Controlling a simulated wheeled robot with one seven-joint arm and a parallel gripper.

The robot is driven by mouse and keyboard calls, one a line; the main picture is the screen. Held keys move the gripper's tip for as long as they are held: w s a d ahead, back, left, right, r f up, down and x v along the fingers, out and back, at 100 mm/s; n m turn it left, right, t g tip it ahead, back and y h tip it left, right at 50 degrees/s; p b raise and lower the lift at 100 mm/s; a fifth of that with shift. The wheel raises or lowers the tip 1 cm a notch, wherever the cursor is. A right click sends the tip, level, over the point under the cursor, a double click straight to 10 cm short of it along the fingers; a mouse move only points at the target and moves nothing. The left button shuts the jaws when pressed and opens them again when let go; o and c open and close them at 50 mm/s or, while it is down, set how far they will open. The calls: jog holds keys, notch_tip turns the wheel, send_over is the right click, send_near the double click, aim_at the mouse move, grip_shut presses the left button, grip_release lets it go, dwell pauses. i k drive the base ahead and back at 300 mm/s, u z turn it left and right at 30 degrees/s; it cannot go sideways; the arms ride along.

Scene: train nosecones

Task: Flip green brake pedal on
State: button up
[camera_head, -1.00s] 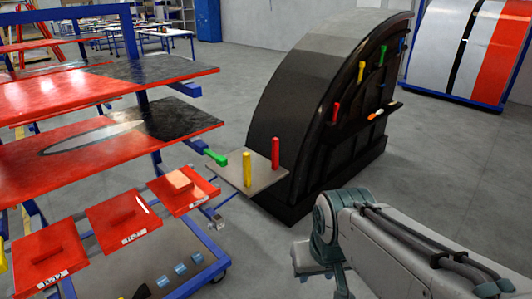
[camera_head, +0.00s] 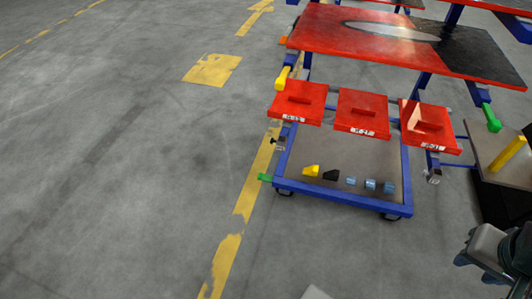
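A small green pedal (camera_head: 265,178) sticks out to the left at the front left lower corner of the blue-framed cart (camera_head: 340,200), close to the floor and near a caster. I cannot tell from this distance whether it is flipped up or down. Part of my arm shows at the lower right edge, well to the right of the pedal.
A grey plate with a yellow peg (camera_head: 508,153) stands right. The floor left is clear.

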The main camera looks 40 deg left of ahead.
aim_at(261, 177)
jog(key=u, duration=1.6)
